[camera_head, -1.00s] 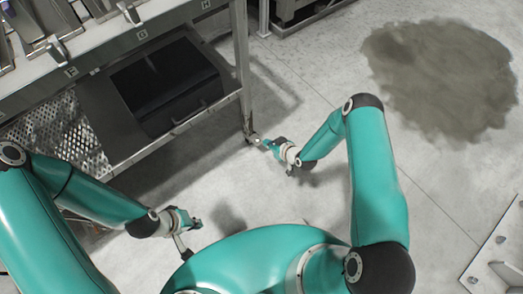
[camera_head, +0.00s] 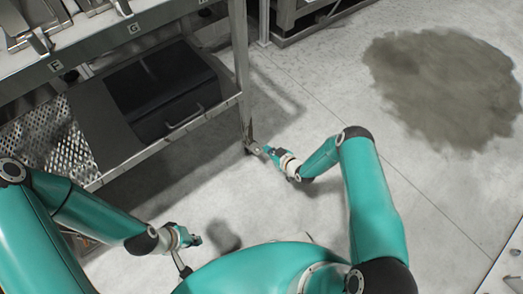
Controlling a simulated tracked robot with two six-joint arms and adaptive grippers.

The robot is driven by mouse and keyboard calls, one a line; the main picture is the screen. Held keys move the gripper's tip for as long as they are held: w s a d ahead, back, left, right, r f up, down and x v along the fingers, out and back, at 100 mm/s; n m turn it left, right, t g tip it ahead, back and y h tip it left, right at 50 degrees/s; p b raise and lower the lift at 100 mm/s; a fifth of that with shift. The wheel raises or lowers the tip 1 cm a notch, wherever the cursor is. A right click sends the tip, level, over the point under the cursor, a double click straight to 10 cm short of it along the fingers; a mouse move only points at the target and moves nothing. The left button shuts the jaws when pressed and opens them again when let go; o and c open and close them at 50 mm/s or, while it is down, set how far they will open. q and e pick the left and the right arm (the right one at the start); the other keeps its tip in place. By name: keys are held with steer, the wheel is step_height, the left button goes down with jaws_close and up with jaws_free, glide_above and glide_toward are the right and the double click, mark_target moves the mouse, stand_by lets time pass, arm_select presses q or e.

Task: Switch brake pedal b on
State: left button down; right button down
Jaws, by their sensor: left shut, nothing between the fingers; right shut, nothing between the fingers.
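My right gripper (camera_head: 264,151) is shut and empty, low near the floor. Its fingertips are at the foot of the metal frame's front right leg (camera_head: 243,85). A small caster-like foot (camera_head: 249,138) shows there, partly hidden by the gripper. Brake pedal b cannot be made out clearly, and I cannot tell whether the fingertips touch the foot. My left gripper (camera_head: 195,241) is shut and empty above the floor, in front of the frame and apart from it.
The steel frame carries letter labels along its upper rail (camera_head: 90,52). A black box (camera_head: 168,88) and a perforated panel (camera_head: 42,138) are on its lower level. A grey wet patch (camera_head: 445,88) lies on the floor at right. A metal plate (camera_head: 507,272) is at lower right. Floor between is clear.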

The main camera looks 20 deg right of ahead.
steer(key=b, duration=0.3)
glide_above(260, 152)
steer(key=f, duration=0.4)
steer(key=shift+w+a, duration=0.1)
steer(key=shift+w, duration=0.1)
step_height(260, 152, down, 2)
steer(key=shift+f+b, duration=0.1)
steer(key=shift+b, duration=0.5)
steer(key=shift+s+f, duration=0.2)
steer(key=shift+f, duration=0.45)
